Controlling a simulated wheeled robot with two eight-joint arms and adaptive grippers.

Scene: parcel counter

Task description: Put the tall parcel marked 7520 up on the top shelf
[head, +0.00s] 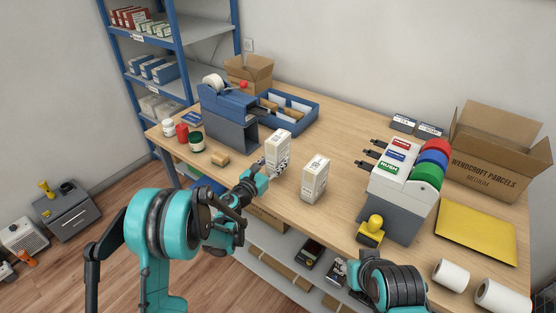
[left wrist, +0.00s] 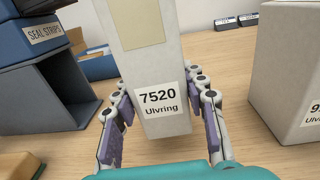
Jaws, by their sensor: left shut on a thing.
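The tall white parcel marked 7520 (left wrist: 160,70) stands upright between the fingers of my left gripper (left wrist: 163,115) in the left wrist view.
A second white parcel (head: 315,179) stands just right of the held one. A blue tape dispenser (head: 230,117), jars and a wooden block (head: 220,159) are to its left. A label machine (head: 398,190), yellow stamp (head: 371,231) and open carton (head: 495,160) are at right.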

